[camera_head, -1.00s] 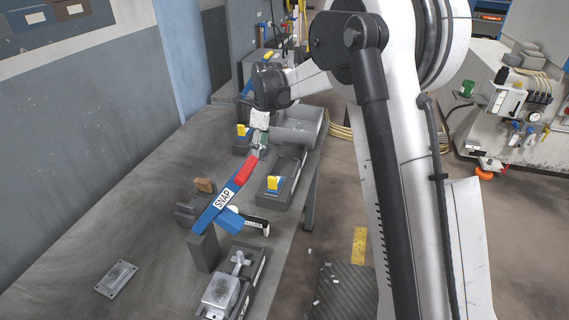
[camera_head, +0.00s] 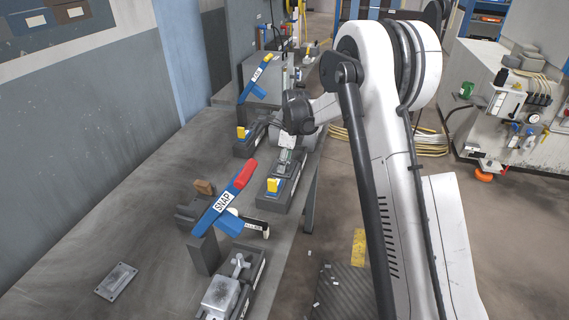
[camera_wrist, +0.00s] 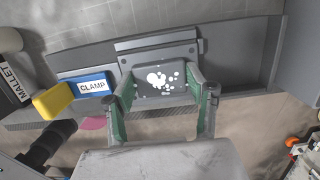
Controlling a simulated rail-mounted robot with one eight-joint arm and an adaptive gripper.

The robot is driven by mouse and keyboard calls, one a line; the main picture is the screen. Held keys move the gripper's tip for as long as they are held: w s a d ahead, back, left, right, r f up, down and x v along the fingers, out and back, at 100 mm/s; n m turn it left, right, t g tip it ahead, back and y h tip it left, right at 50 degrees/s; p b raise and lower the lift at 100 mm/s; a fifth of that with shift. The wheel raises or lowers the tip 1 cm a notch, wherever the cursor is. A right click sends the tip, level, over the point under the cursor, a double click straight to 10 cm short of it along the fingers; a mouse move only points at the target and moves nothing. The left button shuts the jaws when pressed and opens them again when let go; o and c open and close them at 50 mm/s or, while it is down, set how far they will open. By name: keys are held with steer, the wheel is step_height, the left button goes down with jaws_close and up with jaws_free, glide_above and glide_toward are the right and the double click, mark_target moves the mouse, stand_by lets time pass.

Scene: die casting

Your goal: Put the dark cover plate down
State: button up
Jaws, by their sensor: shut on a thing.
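My gripper (camera_head: 289,158) is above the grey fixture tray (camera_head: 268,202) on the bench's right side. In the wrist view its two green-padded fingers (camera_wrist: 163,84) are shut on the dark cover plate (camera_wrist: 180,73), one on each side. The plate has white blotches on its face. It lies over the grey tray, which shows in the wrist view too (camera_wrist: 235,50); whether it touches the tray I cannot tell. In the head view the plate is small and mostly hidden at the gripper.
A blue clamp with a yellow end (camera_wrist: 83,88) stands just left of my gripper in the wrist view. A blue SNAP lever with a red tip (camera_head: 224,200) rises nearer on the bench.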

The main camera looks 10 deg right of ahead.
steer(key=shift+f, duration=0.25)
steer(key=shift+f, duration=0.2)
steer(key=o, duration=1.7)
steer(key=shift+r, duration=0.1)
